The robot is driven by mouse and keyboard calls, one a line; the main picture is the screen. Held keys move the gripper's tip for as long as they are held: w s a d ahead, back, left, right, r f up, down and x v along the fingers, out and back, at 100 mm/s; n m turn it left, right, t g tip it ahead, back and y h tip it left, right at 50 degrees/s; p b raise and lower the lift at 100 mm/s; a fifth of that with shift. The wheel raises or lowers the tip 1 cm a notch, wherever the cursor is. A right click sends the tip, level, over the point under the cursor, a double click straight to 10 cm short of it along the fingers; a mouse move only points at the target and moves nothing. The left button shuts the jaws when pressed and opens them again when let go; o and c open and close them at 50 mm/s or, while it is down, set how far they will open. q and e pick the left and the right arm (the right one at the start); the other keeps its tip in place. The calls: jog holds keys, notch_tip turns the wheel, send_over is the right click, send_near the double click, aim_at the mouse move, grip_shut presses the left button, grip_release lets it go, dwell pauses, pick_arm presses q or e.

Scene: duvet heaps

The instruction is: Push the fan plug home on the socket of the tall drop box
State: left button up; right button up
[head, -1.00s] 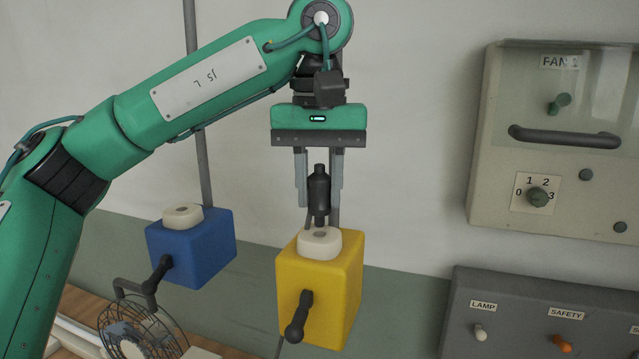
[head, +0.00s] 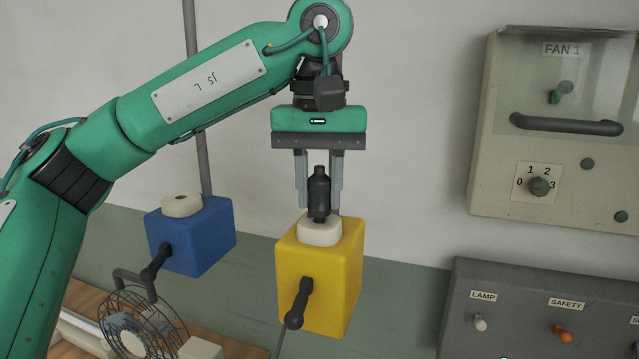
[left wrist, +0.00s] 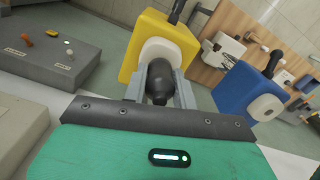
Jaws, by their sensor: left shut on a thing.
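The fan plug (head: 319,194) is a black, bottle-shaped piece, upright between the fingers of my left gripper (head: 319,184), which is shut on it. The tall drop box (head: 335,265), which I take to be the yellow one, is below, with a round cream socket (head: 320,231) on top. The plug's narrow lower end meets the middle of this socket and covers its hole. How deep it sits cannot be told. In the left wrist view the plug (left wrist: 160,83) hides part of the socket (left wrist: 158,49) on the yellow box. My right gripper is not in view.
A blue box (head: 200,240) with a cream socket stands to the left, above a wire-caged fan (head: 140,325). A pale panel (head: 500,180) marked FAN 1 and a grey switch panel (head: 520,310) are at the right. The wall between is clear.

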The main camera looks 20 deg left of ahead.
pick_arm(q)
jog(key=shift+f, duration=0.5)
jog(key=o, duration=1)
jog(key=shift+o, duration=0.2)
notch_tip(320, 180, up, 14)
jog(key=shift+f, duration=0.1)
